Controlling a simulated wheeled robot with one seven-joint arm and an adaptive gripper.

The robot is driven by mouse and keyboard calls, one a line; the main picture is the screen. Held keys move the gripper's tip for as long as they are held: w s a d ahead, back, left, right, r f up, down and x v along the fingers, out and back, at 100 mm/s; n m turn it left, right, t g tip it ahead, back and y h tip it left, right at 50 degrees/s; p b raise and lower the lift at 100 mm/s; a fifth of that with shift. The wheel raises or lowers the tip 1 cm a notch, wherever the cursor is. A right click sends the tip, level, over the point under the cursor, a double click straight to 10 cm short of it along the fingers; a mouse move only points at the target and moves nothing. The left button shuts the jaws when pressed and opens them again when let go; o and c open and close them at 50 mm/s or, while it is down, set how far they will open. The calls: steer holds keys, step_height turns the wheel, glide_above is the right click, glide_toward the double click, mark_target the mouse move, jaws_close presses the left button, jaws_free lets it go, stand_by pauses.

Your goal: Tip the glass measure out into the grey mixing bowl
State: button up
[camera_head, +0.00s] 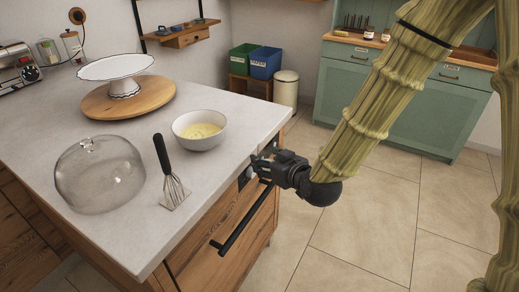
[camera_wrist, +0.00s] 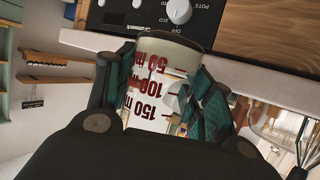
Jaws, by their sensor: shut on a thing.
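The grey mixing bowl (camera_head: 199,142) stands upright on the worktop in the head view, with pale yellow contents inside. My gripper (camera_head: 262,165) is just beyond the worktop's right edge, to the right of the bowl and lower in the picture. In the wrist view my gripper (camera_wrist: 163,82) is shut on the glass measure (camera_wrist: 150,90), a finger on each side. Red 50, 100 and 150 marks show on it, the 50 nearest the picture's top. I cannot tell its contents or exact tilt. In the head view the measure is largely hidden by the gripper.
A whisk (camera_head: 172,180) and a glass dome (camera_head: 99,175) lie left of the bowl. A white cake stand (camera_head: 116,68) stands on a round wooden board (camera_head: 130,100) behind. A long dark handle (camera_head: 242,222) juts from the front below my gripper. Floor is clear to the right.

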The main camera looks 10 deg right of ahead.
steer(key=d+f+m+h, duration=0.2)
steer(key=d+f, duration=0.2)
steer(key=f, duration=0.4)
steer(key=d+f+m+h, duration=0.2)
steer(key=d+f+h, duration=0.1)
steer(key=f, duration=0.5)
steer(key=shift+s+d+m+t, duration=0.3)
steer(key=shift+s+d+t, duration=0.15)
steer(key=shift+d, duration=0.1)
steer(key=shift+f, duration=0.1)
